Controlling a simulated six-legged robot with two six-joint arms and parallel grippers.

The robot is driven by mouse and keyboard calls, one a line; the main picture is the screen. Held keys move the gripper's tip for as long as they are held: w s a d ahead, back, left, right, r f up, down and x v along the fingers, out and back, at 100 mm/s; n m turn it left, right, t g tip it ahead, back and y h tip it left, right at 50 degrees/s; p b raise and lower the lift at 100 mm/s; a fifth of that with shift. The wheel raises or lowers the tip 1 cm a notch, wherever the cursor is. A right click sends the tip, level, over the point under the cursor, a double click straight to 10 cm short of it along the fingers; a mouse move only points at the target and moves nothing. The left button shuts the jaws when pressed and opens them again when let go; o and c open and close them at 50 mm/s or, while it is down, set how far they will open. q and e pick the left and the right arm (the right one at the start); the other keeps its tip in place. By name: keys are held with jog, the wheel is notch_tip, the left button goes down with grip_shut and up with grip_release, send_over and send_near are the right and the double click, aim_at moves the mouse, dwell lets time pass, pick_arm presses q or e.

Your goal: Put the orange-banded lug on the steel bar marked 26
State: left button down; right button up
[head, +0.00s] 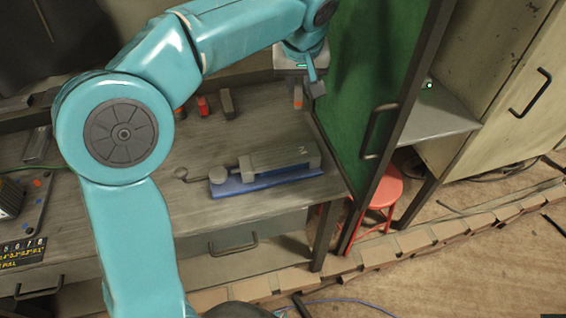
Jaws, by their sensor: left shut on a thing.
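My left gripper (307,88) hangs at the far right end of the wooden bench, in front of the green door. It is shut on a small part with an orange band (298,98), which appears to be the lug; the part is small and partly covered by the fingers. I cannot make out a bar marked 26. A grey metal bar-like piece (38,146) lies at the left of the bench, with no readable number. My right gripper is not in view.
A grey vise (282,158) on a blue base (265,183) stands at the bench's front right. A red block (202,106) and a dark block (227,103) stand at the back. The green door (365,70) borders the right end. A red stool (382,190) stands below.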

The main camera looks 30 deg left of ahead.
pick_arm(q)
notch_tip(320, 180, up, 3)
jog(key=s+a+n+b, duration=0.1)
jog(key=s+a+n, duration=0.2)
jog(key=b, duration=0.2)
send_over(280, 156)
notch_tip(280, 156, down, 14)
jog(key=shift+g+y, duration=0.4)
notch_tip(280, 156, down, 5)
jog(key=shift+w+f+b, duration=0.1)
jog(key=shift+b, duration=0.25)
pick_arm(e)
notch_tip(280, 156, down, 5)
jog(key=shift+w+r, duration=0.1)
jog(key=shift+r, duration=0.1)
pick_arm(q)
jog(key=c, duration=1)
grip_release()
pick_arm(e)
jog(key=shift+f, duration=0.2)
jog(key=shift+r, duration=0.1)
